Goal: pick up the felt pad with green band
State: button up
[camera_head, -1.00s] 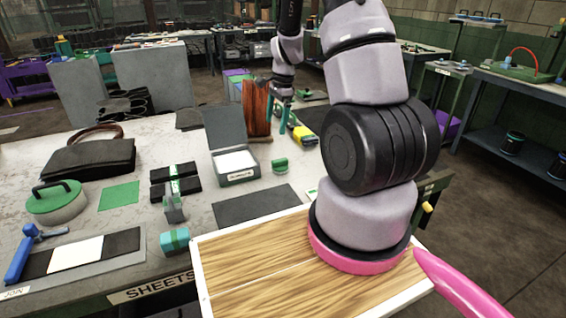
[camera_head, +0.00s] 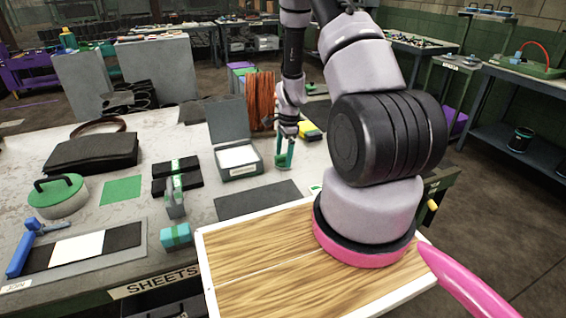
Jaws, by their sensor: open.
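My gripper (camera_head: 285,158) is open, pointing down over the table right of the grey open box. Its teal fingers are around or just in front of a small green piece (camera_head: 281,163); I cannot tell whether they touch it. A teal block with a darker green band (camera_head: 176,237) sits near the table's front edge. The pictures do not settle which of these banded pieces is the felt pad.
The grey open box (camera_head: 240,170) stands close left of my gripper, its lid raised. A dark flat sheet (camera_head: 256,200) lies in front. A black bag (camera_head: 92,153) is far left.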

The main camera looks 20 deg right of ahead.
aim_at(283, 155)
jog(key=shift+a+f, duration=0.15)
jog(key=shift+f, duration=0.75)
jog(key=c, duration=1.2)
jog(key=shift+o, duration=0.2)
jog(key=shift+r, duration=0.1)
notch_tip(283, 155, up, 10)
jog(key=shift+f, duration=0.1)
jog(key=o, duration=0.5)
jog(key=shift+c, duration=1.6)
